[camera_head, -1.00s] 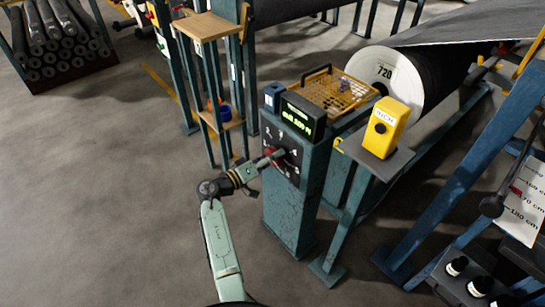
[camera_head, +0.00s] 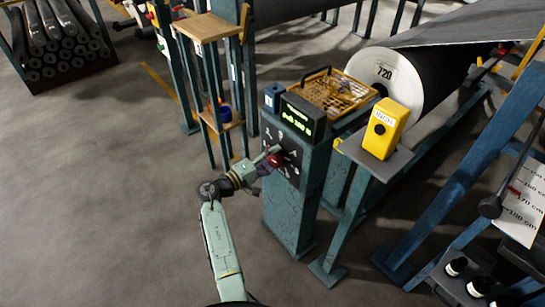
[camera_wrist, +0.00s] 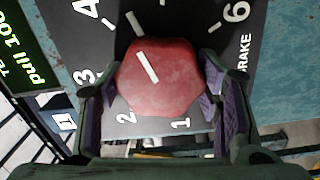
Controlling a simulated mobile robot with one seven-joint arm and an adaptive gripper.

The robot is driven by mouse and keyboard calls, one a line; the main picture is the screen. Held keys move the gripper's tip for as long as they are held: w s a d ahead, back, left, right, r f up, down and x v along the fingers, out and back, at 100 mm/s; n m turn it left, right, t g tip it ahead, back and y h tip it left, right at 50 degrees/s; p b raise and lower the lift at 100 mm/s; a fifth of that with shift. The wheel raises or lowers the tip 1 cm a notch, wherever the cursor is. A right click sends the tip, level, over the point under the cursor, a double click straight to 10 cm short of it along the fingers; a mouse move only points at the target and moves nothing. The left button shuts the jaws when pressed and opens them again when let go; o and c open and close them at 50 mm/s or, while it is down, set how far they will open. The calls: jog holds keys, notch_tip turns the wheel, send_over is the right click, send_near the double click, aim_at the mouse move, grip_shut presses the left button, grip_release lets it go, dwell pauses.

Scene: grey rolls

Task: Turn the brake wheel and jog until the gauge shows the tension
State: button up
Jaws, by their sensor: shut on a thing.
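The brake wheel is a red, many-sided knob (camera_wrist: 160,85) with a white pointer line, on a dark dial panel marked BRAKE. In the wrist view its line slants to the upper left, toward a tick between the 4 and the 6. My gripper (camera_head: 272,158) is shut on this knob, with a finger on each side. The gauge, a green-lit display (camera_head: 298,117), sits on top of the teal post; it also shows at the wrist view's left edge (camera_wrist: 20,50), reading "pull" and about 100, partly cut off. The yellow jog box (camera_head: 388,125), labelled INCH, has a black button.
The jog box stands on a grey shelf right of the post (camera_head: 292,205). A yellow mesh tray (camera_head: 335,92) and a large roll marked 720 (camera_head: 385,75) lie behind. A wooden-topped stand (camera_head: 207,27) is at left. The floor left of my arm is clear.

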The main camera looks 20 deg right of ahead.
jog(key=shift+n+p, duration=0.65)
jog(key=shift+n, duration=1.35)
jog(key=o, duration=1.2)
jog(key=shift+c, duration=0.2)
jog(key=v, duration=1.2)
